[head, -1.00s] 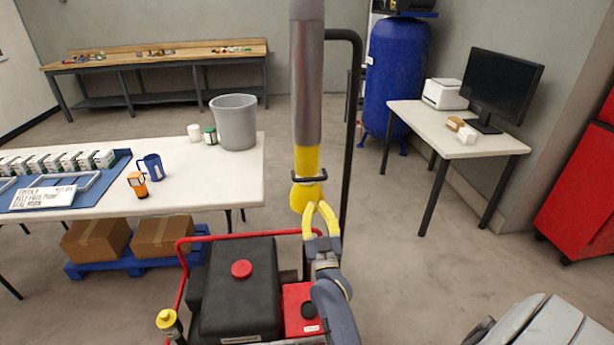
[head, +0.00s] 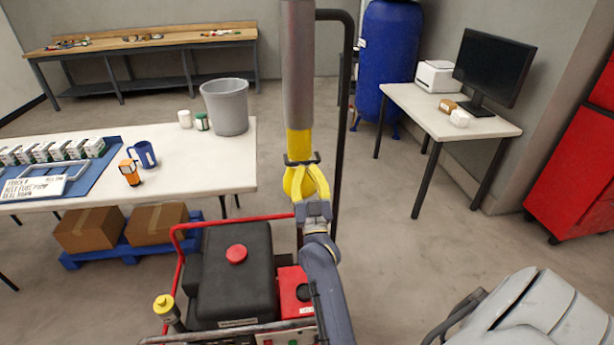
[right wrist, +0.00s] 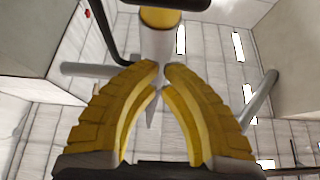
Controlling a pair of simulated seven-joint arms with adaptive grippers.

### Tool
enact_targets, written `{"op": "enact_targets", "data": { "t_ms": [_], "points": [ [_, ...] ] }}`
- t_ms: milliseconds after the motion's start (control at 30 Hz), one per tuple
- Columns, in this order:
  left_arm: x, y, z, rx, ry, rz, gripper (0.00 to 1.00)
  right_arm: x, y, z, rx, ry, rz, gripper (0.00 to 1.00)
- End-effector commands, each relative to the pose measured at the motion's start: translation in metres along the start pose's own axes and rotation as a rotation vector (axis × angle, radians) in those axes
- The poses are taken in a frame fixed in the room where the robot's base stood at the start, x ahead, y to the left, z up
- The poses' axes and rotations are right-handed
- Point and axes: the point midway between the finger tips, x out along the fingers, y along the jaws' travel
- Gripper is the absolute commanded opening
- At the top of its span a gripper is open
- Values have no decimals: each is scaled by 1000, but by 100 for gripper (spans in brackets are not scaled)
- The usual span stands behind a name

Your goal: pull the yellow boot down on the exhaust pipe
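The exhaust pipe (head: 298,60) hangs upright from above in the head view, a grey tube. The yellow boot (head: 299,143) sits on its lower end, with a dark band around it and a flared bottom. My right gripper (head: 309,170) is just below and in front of the boot's flare, overlapping it in the picture. In the right wrist view, its yellow fingers (right wrist: 160,68) arch toward each other with a narrow gap at the tips. A yellow ring (right wrist: 160,18) shows beyond the tips. Whether they touch the boot is unclear. My left gripper is not in view.
A dark upright post (head: 343,120) is close right of the pipe. A white table (head: 220,165) with a grey bucket (head: 226,106) is at left.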

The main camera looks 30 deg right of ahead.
Motion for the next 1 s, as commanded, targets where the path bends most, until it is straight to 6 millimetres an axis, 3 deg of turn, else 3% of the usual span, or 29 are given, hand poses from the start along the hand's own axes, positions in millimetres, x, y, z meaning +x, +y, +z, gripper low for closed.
{"op": "enact_targets", "data": {
  "t_ms": [400, 633, 1000],
  "points": [
    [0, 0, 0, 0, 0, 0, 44, 74, 0, -1, 1, 2, 0, 0],
    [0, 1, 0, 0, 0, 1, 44, 60, 0, 27, -1, -2, -1, 0],
    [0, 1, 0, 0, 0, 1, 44, 56, 0, 38, 0, 1, 0, 0]
  ]
}}
